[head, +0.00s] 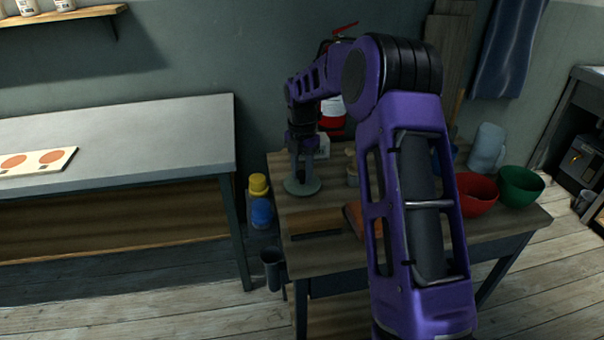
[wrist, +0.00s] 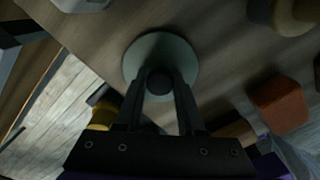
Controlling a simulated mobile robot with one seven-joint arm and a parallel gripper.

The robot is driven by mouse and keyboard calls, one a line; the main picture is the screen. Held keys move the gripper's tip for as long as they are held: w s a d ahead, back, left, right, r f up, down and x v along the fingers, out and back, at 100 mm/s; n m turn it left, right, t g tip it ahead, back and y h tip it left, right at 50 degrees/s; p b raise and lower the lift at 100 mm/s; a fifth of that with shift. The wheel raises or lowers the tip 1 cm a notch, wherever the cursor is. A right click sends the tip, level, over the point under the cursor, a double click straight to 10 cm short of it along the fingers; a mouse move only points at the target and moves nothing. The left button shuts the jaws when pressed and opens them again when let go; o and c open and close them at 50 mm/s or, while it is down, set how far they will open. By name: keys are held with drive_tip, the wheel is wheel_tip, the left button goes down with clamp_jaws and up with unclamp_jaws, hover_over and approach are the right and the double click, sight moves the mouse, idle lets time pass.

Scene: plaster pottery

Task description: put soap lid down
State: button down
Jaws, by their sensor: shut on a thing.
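The soap lid is a round, grey-green disc (head: 302,187) at the left part of the wooden table's top in the head view. It also shows in the wrist view (wrist: 178,50), with a dark round knob (wrist: 159,82) in its middle. My gripper (head: 301,172) points down over the lid and is shut on the knob, with the fingers on either side of it in the wrist view (wrist: 159,88). The lid looks level and on or just above the tabletop; I cannot tell whether it touches.
The wooden table (head: 320,258) has a reddish block (head: 354,219) near its middle and a red bowl (head: 476,194) and green bowl (head: 520,186) at right. A yellow-capped blue bottle (head: 261,210) stands beyond the left edge. Some bare wood surrounds the lid.

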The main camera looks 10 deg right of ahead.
sight(302, 172)
drive_tip(key=c, duration=0.5)
unclamp_jaws()
drive_tip(key=shift+f, duration=0.1)
wheel_tip(302, 172, up, 12)
drive_tip(key=shift+r+p, duration=0.15)
drive_tip(key=shift+p, duration=0.9)
